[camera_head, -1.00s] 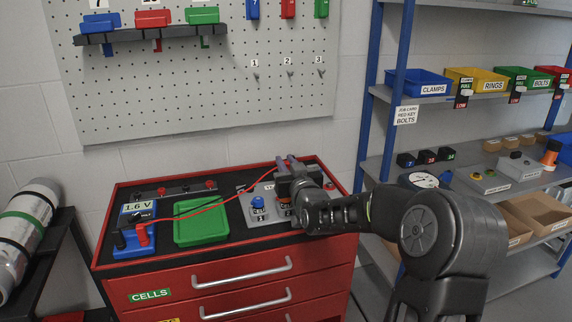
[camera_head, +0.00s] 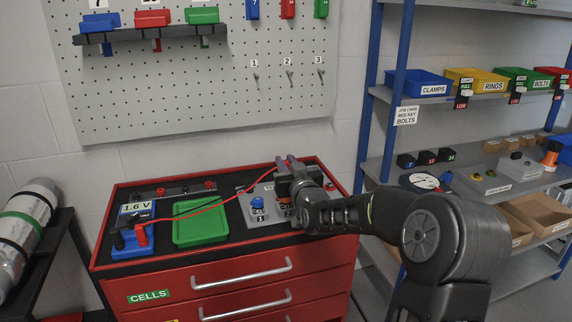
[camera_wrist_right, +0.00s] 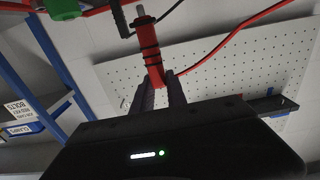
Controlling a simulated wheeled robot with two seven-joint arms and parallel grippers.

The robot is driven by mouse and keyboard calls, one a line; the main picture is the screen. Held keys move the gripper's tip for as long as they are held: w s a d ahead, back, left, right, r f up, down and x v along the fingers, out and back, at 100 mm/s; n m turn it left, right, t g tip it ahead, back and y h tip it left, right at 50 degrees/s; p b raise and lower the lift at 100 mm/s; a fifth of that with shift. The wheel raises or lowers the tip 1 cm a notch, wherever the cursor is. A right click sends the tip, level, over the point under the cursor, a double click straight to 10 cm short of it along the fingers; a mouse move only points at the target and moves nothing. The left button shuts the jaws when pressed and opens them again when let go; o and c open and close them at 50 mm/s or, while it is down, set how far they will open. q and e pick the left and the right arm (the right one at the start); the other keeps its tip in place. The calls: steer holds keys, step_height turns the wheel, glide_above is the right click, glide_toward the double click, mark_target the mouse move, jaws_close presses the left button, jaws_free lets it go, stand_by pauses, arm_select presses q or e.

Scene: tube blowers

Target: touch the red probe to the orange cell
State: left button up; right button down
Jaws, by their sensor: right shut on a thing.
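My right gripper (camera_head: 290,168) is over the back right of the red tool chest top. In the right wrist view its fingers (camera_wrist_right: 160,92) are shut on the red probe (camera_wrist_right: 151,62), a red rod with black rings and a grey metal tip. The orange cell (camera_head: 284,206) stands in the grey cell holder and is partly hidden by my right gripper and arm. A blue cell (camera_head: 257,204) stands to its left. I cannot tell whether the probe tip touches a cell. My left gripper is not in view.
A meter (camera_head: 134,238) reading 1.6 V stands at the left of the chest top, with a red lead (camera_head: 190,212) running toward my gripper. A green tray (camera_head: 201,232) lies between meter and holder. A pegboard (camera_head: 200,90) stands behind; shelves (camera_head: 440,160) stand at right.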

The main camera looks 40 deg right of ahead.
stand_by(0.4)
steer(key=shift+b, duration=0.45)
steer(key=shift+f+b, duration=0.35)
steer(key=shift+b, duration=0.2)
stand_by(0.4)
steer(key=shift+f+b, duration=0.15)
steer(key=shift+b, duration=0.3)
stand_by(3.8)
steer(key=shift+r+p, duration=1)
steer(key=shift+r, duration=1.65)
